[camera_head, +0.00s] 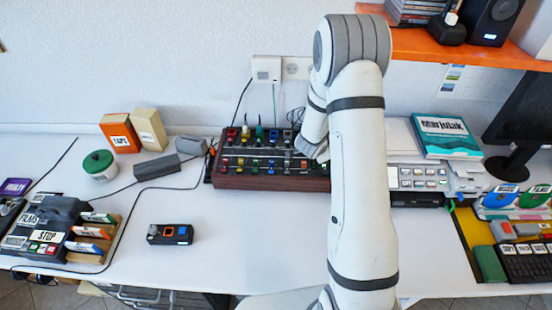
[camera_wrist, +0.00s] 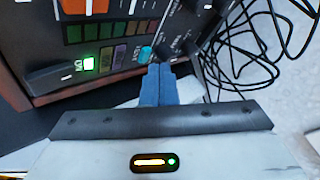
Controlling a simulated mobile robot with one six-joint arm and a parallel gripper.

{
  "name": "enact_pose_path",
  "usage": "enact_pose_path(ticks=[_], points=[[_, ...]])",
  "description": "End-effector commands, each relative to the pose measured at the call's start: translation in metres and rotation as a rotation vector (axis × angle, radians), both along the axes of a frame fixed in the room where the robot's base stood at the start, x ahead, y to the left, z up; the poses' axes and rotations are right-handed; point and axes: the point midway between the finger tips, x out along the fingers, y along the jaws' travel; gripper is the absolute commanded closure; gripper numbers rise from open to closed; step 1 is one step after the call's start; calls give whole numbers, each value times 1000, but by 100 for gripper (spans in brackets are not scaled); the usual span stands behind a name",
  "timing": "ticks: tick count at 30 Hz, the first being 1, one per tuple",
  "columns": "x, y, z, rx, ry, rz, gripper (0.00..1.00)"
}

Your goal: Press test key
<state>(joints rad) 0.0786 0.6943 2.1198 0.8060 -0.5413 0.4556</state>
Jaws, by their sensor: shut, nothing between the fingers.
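A dark control panel with wooden sides (camera_head: 270,182) stands against the wall at the middle of the table. In the wrist view its face (camera_wrist: 60,15) shows rows of small coloured keys. A teal key (camera_wrist: 145,54) sits at the end of one row, right at my fingertips; its lettering is too small to read surely. My gripper (camera_wrist: 160,70) is shut and empty, with its blue fingertips over the panel's edge just below the teal key. I cannot tell whether they touch it. In the head view my arm hides the fingertips.
A lit green switch (camera_wrist: 88,62) and an orange slider cap (camera_wrist: 97,6) are on the same panel. Black cables (camera_wrist: 262,40) lie loosely to the right. A small black box (camera_head: 170,234) stands on the table in front. The table around it is clear.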

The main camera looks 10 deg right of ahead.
Motion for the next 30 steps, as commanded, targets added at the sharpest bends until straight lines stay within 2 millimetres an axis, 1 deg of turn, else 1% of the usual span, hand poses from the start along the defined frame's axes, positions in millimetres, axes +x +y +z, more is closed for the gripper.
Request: enact_pose_path(ticks=[1, 11, 14, 30], points=[[0, 0, 4, 0, 0, 0, 100], [0, 0, 5, 0, 0, 0, 100], [0, 0, 9, 1, 0, -1, 100], [0, 0, 62, 1, 0, -1, 100]])
